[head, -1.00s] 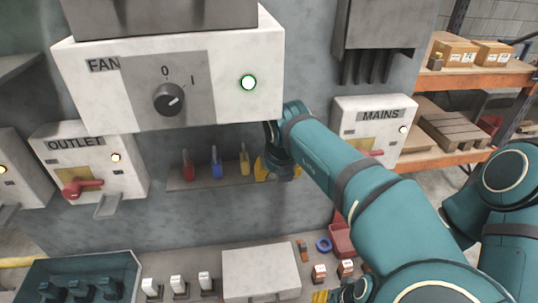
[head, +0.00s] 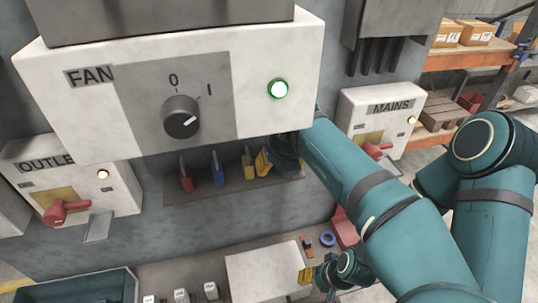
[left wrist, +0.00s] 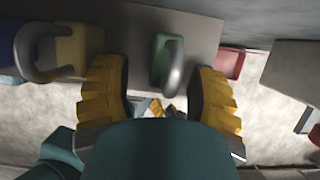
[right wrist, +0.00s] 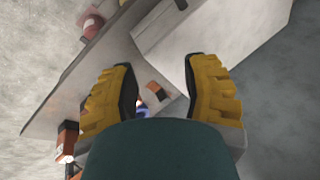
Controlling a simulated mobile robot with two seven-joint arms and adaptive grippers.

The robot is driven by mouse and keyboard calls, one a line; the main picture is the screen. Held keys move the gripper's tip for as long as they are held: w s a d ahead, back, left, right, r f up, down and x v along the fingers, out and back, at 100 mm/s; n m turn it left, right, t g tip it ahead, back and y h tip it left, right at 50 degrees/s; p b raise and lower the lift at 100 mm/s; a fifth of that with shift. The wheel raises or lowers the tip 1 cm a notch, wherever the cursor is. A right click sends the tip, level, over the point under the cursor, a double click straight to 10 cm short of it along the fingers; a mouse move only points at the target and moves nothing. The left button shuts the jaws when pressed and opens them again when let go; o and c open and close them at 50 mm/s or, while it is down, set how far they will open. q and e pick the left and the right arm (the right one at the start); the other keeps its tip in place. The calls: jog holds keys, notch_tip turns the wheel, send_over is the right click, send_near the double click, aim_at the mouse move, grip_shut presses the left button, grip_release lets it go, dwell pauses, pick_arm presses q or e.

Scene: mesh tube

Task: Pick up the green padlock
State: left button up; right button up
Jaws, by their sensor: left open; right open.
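The green padlock (left wrist: 160,62) sits on the shelf in the left wrist view, its grey shackle toward the camera. It lies between the spread yellow fingers of my left gripper (left wrist: 158,76), with a gap on each side. In the head view my left gripper (head: 272,160) is at the right end of the padlock shelf (head: 215,195) and hides the green padlock. My right gripper (head: 318,274) is low, beside the white box on the bench. In the right wrist view my right gripper (right wrist: 162,76) is open and empty.
Yellow (head: 248,166), blue (head: 218,176) and red (head: 186,183) padlocks stand left of my left gripper. The FAN box (head: 75,110) overhangs the shelf. The MAINS box (head: 350,112) is to the right. Below are a white box (head: 262,275) and a blue ring (head: 327,240).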

pick_arm(q)
jog(key=shift+w+f, duration=0.15)
jog(key=shift+o, duration=0.2)
grip_shut()
dwell(0.6)
